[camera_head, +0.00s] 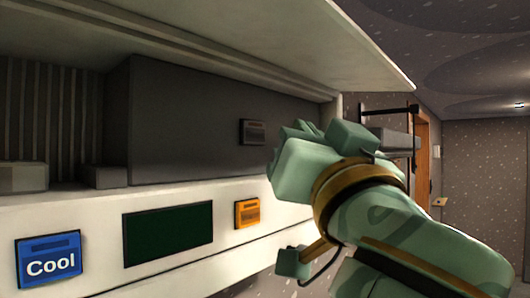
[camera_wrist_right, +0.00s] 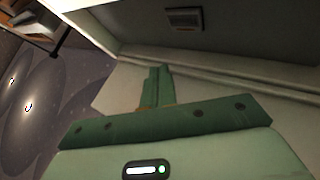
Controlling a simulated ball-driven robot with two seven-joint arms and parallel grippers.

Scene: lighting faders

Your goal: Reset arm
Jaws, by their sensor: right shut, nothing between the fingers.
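My right gripper (camera_head: 303,130) reaches in from the right in the head view, in front of the right end of a white wall unit (camera_head: 180,195). In the right wrist view its green fingers (camera_wrist_right: 156,80) are together, with nothing between them. An orange fader plate (camera_head: 247,213) and a blue plate marked "Cool" (camera_head: 48,262) sit on the unit's front. A small grey plate (camera_head: 253,132) is on the dark recessed panel; a similar plate shows in the wrist view (camera_wrist_right: 185,20). My gripper appears apart from these plates. My left gripper is not in view.
A dark green rectangular panel (camera_head: 168,233) lies between the blue and orange plates. A white overhang (camera_head: 290,35) juts out above the recess. Grey boxes (camera_head: 105,178) stand on the ledge at left. A wooden door (camera_head: 422,150) is behind my right arm.

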